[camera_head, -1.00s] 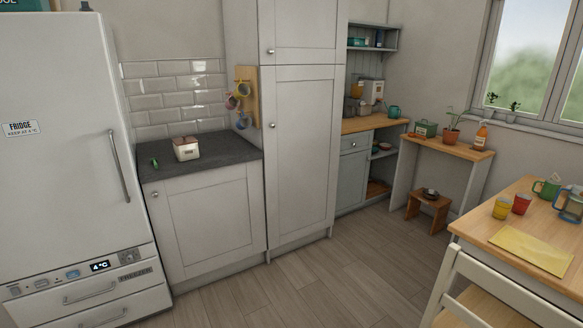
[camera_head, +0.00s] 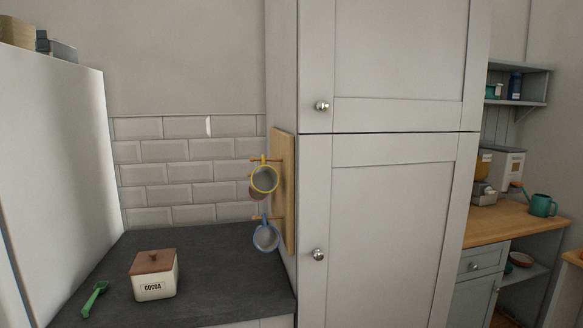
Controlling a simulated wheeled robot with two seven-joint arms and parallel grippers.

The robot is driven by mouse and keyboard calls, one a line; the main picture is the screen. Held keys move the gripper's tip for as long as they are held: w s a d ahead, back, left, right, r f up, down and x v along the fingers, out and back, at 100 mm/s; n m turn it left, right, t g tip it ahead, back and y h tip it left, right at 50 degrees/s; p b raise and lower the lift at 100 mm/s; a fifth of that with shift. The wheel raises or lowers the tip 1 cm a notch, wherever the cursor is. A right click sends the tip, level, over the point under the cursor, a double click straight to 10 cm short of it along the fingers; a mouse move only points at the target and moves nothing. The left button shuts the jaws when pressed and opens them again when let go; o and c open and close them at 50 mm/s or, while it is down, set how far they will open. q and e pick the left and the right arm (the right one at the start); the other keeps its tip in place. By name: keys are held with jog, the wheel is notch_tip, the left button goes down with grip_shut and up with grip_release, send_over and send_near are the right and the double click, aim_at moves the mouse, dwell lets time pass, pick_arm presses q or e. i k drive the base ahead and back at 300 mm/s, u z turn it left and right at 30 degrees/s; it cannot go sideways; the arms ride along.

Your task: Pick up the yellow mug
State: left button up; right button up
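The yellow mug (camera_head: 264,179) hangs from an upper peg of a wooden peg board (camera_head: 284,190). The board is fixed to the side of the tall cupboard, above the slate worktop. The mug's round opening faces me. A blue mug (camera_head: 266,237) hangs below it on a lower peg. Part of a reddish-brown mug (camera_head: 254,189) shows behind the yellow one, mostly hidden. Neither of my grippers is in view.
The worktop below the mugs is clear. The fridge (camera_head: 50,190) bounds the left and the tall cupboard (camera_head: 395,230) the right.

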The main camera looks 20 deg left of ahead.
aim_at(265, 179)
jog(key=i, duration=0.95)
jog(key=z, duration=2)
